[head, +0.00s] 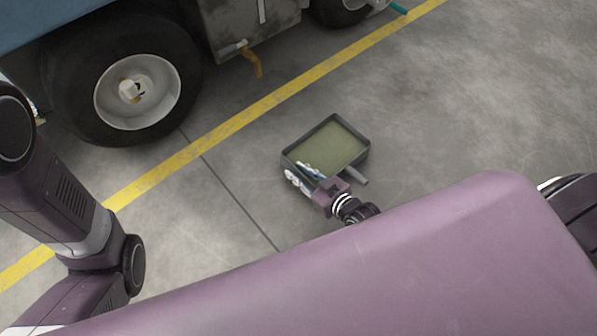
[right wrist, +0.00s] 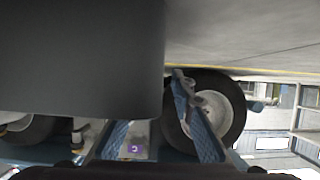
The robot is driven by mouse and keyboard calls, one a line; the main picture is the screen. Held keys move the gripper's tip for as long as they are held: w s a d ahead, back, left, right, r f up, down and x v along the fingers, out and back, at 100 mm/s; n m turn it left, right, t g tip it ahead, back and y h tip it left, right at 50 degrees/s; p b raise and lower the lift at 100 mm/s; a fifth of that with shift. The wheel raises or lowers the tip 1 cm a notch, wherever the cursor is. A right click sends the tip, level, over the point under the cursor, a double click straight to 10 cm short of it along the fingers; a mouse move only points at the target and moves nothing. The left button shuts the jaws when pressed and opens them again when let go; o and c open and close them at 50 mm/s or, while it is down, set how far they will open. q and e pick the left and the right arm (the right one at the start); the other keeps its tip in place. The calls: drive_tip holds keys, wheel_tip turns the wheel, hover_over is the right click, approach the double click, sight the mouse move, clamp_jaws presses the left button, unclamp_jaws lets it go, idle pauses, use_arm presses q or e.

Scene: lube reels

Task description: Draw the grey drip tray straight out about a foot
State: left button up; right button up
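The grey drip tray (head: 364,153) lies on the concrete floor, holding a flat greenish layer. A short grey bar (head: 356,177) sticks out at its near side. My right gripper (head: 302,172) is at the tray's near left corner, its light-blue fingers spread apart. One finger looks outside the tray and the other over its edge; I cannot tell whether they touch it. In the right wrist view the fingers (right wrist: 160,115) stand wide apart, and a large grey surface (right wrist: 80,55), probably the tray, covers the upper left and part of one finger. My left gripper is out of view.
A blue vehicle with a large wheel (head: 135,88) stands beyond the yellow floor line (head: 235,122). An orange hooked part (head: 253,62) hangs from its underside. Open concrete lies right of the tray. My purple body covers the lower part of the head view.

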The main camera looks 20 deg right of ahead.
drive_tip(key=v, duration=1.2)
drive_tip(key=shift+r, duration=0.1)
idle(0.4)
